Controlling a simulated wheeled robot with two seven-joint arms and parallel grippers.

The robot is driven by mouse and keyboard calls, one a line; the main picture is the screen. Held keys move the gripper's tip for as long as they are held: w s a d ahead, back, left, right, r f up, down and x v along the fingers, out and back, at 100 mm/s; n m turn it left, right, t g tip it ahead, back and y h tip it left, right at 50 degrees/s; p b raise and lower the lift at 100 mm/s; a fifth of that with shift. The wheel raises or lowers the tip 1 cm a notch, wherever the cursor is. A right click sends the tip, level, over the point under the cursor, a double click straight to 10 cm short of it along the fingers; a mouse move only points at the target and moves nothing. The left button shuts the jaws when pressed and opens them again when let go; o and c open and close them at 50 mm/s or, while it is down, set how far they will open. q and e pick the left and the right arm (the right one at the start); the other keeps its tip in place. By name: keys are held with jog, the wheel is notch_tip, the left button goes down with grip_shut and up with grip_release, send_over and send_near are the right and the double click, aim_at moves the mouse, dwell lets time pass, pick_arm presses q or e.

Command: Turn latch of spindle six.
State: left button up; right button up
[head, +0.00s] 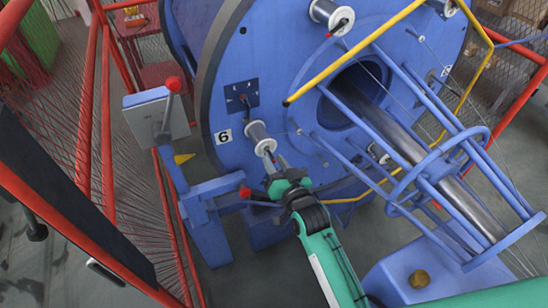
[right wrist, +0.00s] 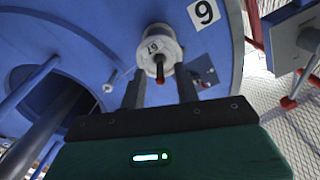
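The spindle six spool (head: 260,137), pale with metal flanges, sits on the blue disc (head: 290,75) beside the white "6" label (head: 223,137). In the right wrist view the spool (right wrist: 158,46) is near the top centre, and the label (right wrist: 206,12) appears upside down. My right gripper (head: 274,161) is at the spool's front. In the right wrist view its fingers (right wrist: 160,88) are apart, with the latch tip between and slightly beyond them; I see no contact. My left gripper is not in view.
Blue rods and a shaft (head: 435,165) extend to the right of the gripper. A yellow rail (head: 355,50) crosses above. A grey box with a red-knobbed lever (head: 158,112) and red mesh fencing (head: 105,120) stand left. Another spool (head: 330,14) is above.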

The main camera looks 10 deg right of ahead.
jog(key=shift+w+a, duration=0.2)
jog(key=shift+w, duration=0.3)
grip_shut()
